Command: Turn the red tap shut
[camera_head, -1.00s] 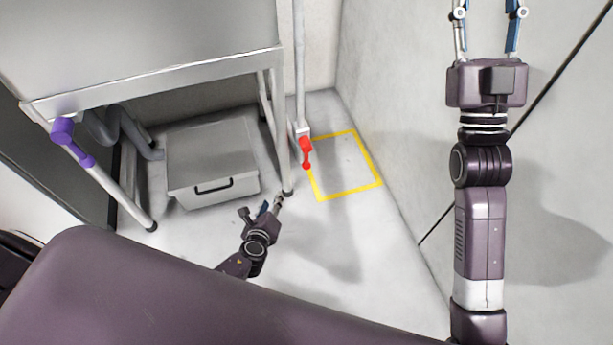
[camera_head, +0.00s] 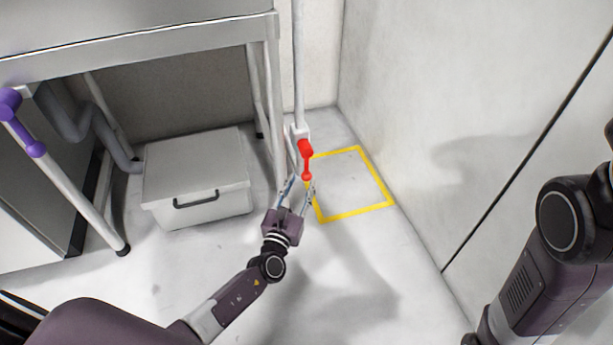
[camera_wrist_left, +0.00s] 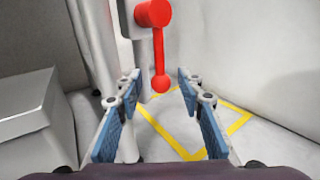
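The red tap (camera_head: 306,160) sits low on a white pipe (camera_head: 299,75) near the back corner, its lever hanging straight down to a round knob. My left gripper (camera_head: 301,184) is open just in front of and below the tap, fingers pointing up towards it. In the left wrist view the red tap (camera_wrist_left: 158,45) shows large, with its knob between the two open blue-padded fingers (camera_wrist_left: 158,90). I see no contact between the fingers and the lever. My right arm is at the right edge; its gripper is out of frame.
A metal table (camera_head: 140,48) stands left of the pipe, its front leg close to my left gripper. A lidded grey box (camera_head: 197,170) lies under it. A purple handle (camera_head: 22,122) is at far left. A yellow floor square (camera_head: 357,214) lies right of the tap, beside the wall.

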